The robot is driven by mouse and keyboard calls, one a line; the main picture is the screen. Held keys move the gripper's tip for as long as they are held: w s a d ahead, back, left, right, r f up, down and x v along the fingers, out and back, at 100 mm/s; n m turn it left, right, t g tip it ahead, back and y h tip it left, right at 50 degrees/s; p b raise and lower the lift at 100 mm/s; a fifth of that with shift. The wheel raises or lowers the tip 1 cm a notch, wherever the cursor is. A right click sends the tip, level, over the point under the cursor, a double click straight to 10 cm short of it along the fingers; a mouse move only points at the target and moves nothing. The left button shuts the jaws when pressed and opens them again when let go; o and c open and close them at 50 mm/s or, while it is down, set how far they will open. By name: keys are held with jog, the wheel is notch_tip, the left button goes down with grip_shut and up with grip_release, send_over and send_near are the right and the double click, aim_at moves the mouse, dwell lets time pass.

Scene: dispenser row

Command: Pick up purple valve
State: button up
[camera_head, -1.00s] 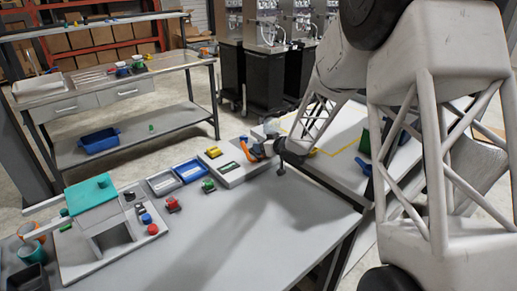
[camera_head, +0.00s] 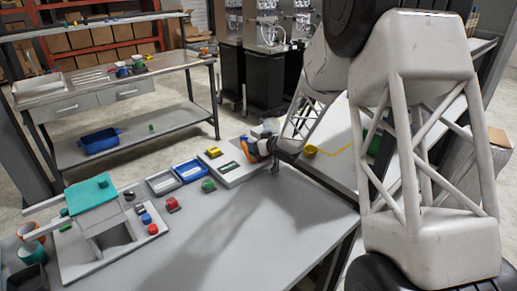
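I cannot pick out a purple valve in the head view. My gripper (camera_head: 274,158) is small and partly hidden at the far end of my arm, above the far right part of the near table (camera_head: 255,215). I cannot make out its fingers or whether they hold anything. An orange and blue item (camera_head: 248,150) shows just left of it, beside a white flat box (camera_head: 225,165); I cannot tell whether the two touch. Small valve-like pieces stand on the table: a green one (camera_head: 208,185), a red one (camera_head: 172,204) and a yellow one (camera_head: 214,152).
A white dispenser with a teal top (camera_head: 90,194) stands at the left, near orange and teal cups (camera_head: 32,248). Grey (camera_head: 159,183) and blue (camera_head: 190,171) trays lie mid-table. A yellow piece (camera_head: 310,151) sits on the surface at right. The table's front middle is clear.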

jog(key=c, duration=0.8)
jog(key=shift+r, duration=0.15)
jog(key=shift+r, duration=0.45)
notch_tip(320, 180, up, 3)
jog(key=shift+s+f, duration=0.1)
jog(key=shift+f, duration=0.1)
jog(key=s+d, duration=0.2)
jog(key=s, duration=0.5)
jog(key=s+d+r, duration=0.1)
jog(key=s+d, duration=0.1)
jog(key=s, duration=0.6)
jog(key=shift+d, duration=0.25)
